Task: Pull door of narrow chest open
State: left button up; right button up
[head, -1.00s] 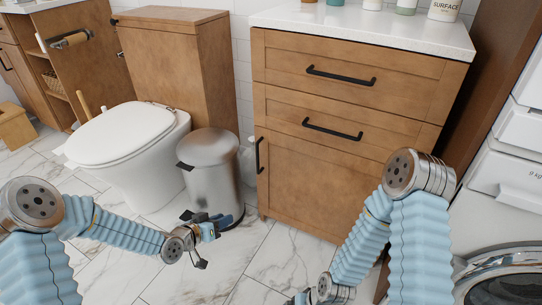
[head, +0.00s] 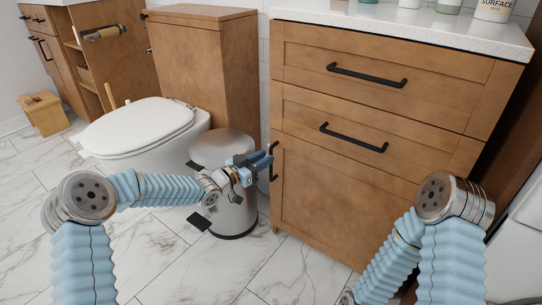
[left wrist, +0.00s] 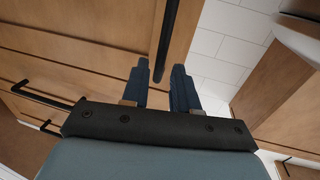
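The narrow chest (head: 400,100) is a wooden cabinet with two drawers above a door (head: 325,205). The door is shut and has a vertical black handle (head: 273,162) at its left edge. My left gripper (head: 261,160) is at this handle. In the left wrist view the fingers (left wrist: 161,75) are spread, and the lower end of the dark handle bar (left wrist: 168,38) lies between the fingertips. I cannot tell whether either finger touches it. My right arm is at the lower right of the head view; its gripper is out of view.
A metal trash bin (head: 236,215) stands under my left forearm, beside the chest. A toilet (head: 140,130) is behind it to the left. Bottles stand on the white countertop (head: 415,25). A white appliance (head: 515,240) is at the right. The marble floor in front is clear.

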pick_arm(q)
jog(key=x, duration=0.3)
jog(key=shift+w+d, duration=0.25)
jog(key=shift+c, duration=0.2)
grip_shut()
